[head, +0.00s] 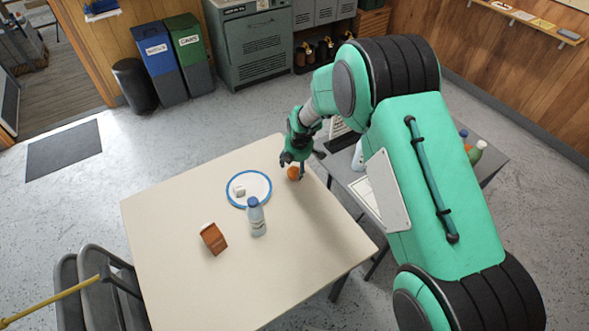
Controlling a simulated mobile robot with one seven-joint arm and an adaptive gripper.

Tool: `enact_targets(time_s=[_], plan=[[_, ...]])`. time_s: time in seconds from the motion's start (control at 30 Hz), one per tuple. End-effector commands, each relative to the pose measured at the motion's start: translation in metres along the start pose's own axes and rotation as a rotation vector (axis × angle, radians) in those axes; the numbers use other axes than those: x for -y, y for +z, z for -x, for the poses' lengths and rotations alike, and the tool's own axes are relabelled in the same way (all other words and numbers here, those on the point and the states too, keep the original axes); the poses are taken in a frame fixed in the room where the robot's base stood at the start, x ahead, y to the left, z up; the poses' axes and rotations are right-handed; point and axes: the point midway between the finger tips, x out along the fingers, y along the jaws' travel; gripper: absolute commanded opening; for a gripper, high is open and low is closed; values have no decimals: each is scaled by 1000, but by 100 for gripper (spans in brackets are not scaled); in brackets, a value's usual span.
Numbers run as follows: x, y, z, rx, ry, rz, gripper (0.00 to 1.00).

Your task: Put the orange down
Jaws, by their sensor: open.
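The orange (293,173) rests on the pale table (180,215) near its far right edge, to the right of a blue-rimmed plate (264,202). My gripper (292,163) is just above the orange, pointing down, with its fingers around or close beside the top of it. The fingers are open. It is too small to tell whether a finger touches the orange.
A white block (239,191) sits on the plate. A bottle with a blue cap (257,219) stands at the plate's front edge, and a brown carton (213,239) is to its left. A dark side table (343,172) adjoins at right. The table's left and front are clear.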

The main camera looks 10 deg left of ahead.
Motion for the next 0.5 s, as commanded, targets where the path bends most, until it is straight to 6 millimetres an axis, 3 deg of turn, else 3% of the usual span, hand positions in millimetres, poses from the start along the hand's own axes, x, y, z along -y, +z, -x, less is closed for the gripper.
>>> enact_targets(time_s=[0.3, 0.5], plan=[[-1, 0, 51, 0, 2, 0, 64], [0, 0, 65, 0, 0, 0, 64]])
